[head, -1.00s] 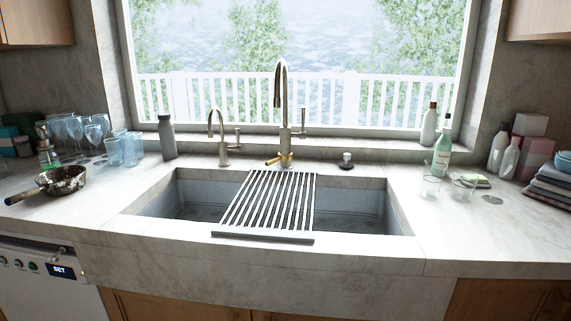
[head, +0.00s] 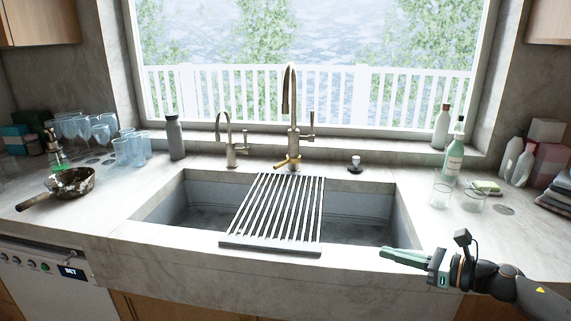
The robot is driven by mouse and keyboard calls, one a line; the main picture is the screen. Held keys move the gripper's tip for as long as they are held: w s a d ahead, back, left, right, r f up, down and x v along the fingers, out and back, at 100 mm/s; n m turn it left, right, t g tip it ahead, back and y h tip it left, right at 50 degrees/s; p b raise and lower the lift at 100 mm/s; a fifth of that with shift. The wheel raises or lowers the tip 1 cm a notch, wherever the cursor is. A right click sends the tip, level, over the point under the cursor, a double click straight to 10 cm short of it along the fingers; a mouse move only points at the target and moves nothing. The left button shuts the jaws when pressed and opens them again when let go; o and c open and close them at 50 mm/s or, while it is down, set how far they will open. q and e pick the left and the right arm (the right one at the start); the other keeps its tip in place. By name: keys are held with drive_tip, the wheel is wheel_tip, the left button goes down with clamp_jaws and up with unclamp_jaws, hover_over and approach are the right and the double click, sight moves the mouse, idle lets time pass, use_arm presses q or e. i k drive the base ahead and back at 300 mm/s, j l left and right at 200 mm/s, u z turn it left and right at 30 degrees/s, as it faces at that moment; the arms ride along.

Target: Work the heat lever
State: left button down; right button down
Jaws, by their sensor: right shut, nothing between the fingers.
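The tall metal faucet (head: 292,122) stands behind the sink at the window sill. It has an upright side handle (head: 311,125) on its right and a gold-coloured lever (head: 287,161) low at its base. A smaller tap (head: 231,146) with its own short side handle stands to the left. I cannot tell which of these is called the heat lever. My right gripper (head: 384,253) is shut and empty over the sink's front right edge. It points left and is well apart from the faucet and its levers. My left gripper is not in view.
A slatted rack (head: 232,245) lies across the sink (head: 357,205). Glasses (head: 129,152), a grey bottle (head: 175,138) and a pan (head: 70,185) stand left. Two glasses (head: 441,191) and a green bottle (head: 453,157) stand right. A small dark-topped fitting (head: 355,166) sits right of the faucet.

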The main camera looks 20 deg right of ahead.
sight(290, 161)
drive_tip(key=i, duration=1.35)
